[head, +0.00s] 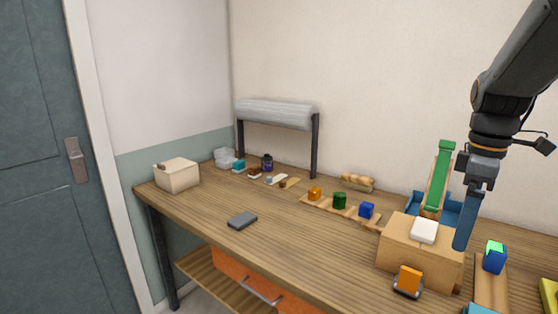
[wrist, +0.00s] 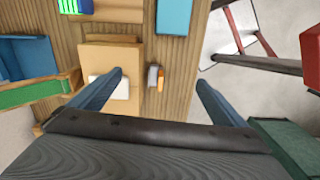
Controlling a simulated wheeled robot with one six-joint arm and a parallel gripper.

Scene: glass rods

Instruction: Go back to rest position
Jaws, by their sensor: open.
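Orange, green (head: 339,201) and blue (head: 366,210) blocks sit on a wooden strip. A blue bin with a green bar (head: 438,175) stands behind the box. A grey slab (head: 242,220) and a cream box (head: 177,175) lie left. The table's middle is mostly clear.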

